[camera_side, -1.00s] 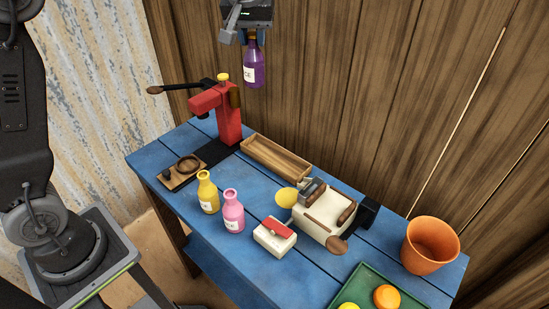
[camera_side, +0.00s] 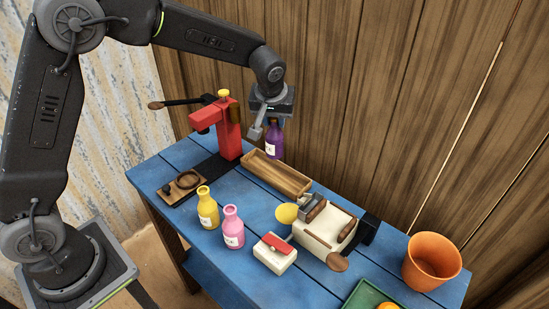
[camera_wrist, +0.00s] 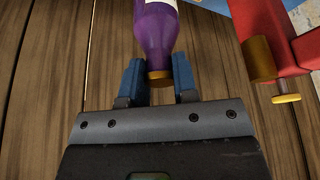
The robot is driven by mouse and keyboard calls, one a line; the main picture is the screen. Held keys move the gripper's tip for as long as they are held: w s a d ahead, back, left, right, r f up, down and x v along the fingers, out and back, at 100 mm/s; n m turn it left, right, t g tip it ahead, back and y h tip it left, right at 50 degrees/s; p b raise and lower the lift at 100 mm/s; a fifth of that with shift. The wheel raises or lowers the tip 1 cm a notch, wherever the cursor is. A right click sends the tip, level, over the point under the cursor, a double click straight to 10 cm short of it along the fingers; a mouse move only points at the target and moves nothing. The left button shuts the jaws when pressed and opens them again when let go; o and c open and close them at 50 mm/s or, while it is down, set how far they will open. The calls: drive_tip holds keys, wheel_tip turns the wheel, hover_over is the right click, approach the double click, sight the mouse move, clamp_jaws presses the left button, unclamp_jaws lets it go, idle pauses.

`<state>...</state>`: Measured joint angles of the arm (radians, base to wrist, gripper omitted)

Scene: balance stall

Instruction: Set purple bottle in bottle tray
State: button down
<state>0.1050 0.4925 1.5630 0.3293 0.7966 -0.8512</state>
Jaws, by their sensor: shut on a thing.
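The purple bottle (camera_side: 275,143) hangs upright below my gripper (camera_side: 270,117) in the side view, over the far left part of the wooden bottle tray (camera_side: 288,183). In the wrist view my gripper (camera_wrist: 158,82) has its blue fingers on either side of the neck of the purple bottle (camera_wrist: 156,38), near its cap. My gripper is shut on the bottle. In the side view the bottle's lower end is close to the tray's back left end; I cannot tell whether it touches the tray floor. The rest of the tray is empty.
A red press (camera_side: 228,130) with a dark lever stands just left of the tray. A yellow bottle (camera_side: 207,210) and a pink bottle (camera_side: 233,230) stand in front.

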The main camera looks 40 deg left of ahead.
sight(274, 138)
wheel_tip(274, 138, down, 8)
drive_tip(key=shift+r, duration=0.25)
drive_tip(key=shift+f, duration=0.1)
drive_tip(key=c, duration=0.9)
unclamp_jaws()
drive_tip(key=shift+f, duration=0.1)
drive_tip(key=v, duration=1.2)
drive_tip(key=shift+r, duration=0.25)
drive_tip(key=s+a+r+m, duration=0.25)
drive_tip(key=s+r, duration=0.45)
drive_tip(key=s, duration=0.5)
drive_tip(key=s+m+t+h, duration=0.1)
drive_tip(key=s+m+h, duration=0.1)
drive_tip(key=s, duration=1.3)
drive_tip(key=shift+a+f+m+t, duration=0.35)
drive_tip(key=shift+a+m+t, duration=0.05)
drive_tip(key=shift+m, duration=0.45)
